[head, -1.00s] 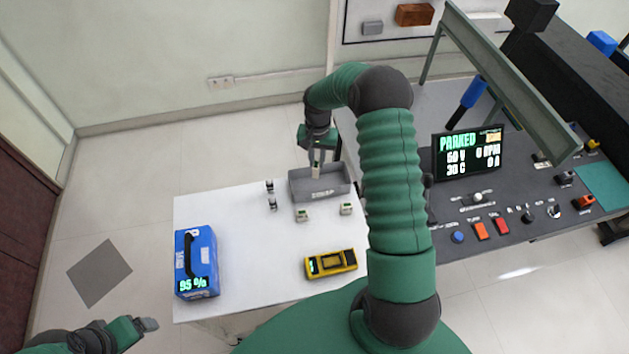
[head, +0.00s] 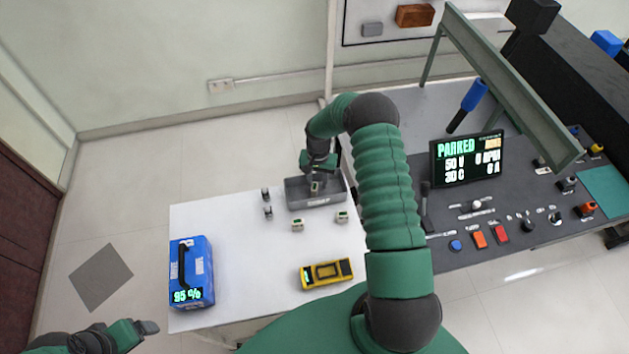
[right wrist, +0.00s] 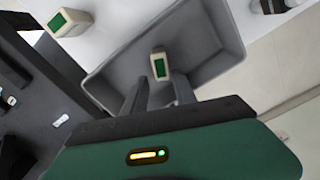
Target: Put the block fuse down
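A cream block fuse with a green face (right wrist: 159,65) is at the grey tray in the right wrist view. It also shows small in the head view (head: 315,188). My right gripper (head: 316,178) is low over the tray (head: 330,203). In the right wrist view its two fingers (right wrist: 159,88) stand apart on either side of the fuse's near end, with a narrow gap on each side. Whether the fuse rests on the tray floor is hard to tell.
Two similar cream blocks (head: 298,225) (head: 342,217) stand on the white table (head: 235,250) before the tray. Small dark-and-white parts (head: 267,211) stand left of it. A blue battery case (head: 191,272) and a yellow meter (head: 327,274) are nearer. The control bench (head: 440,250) is at right.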

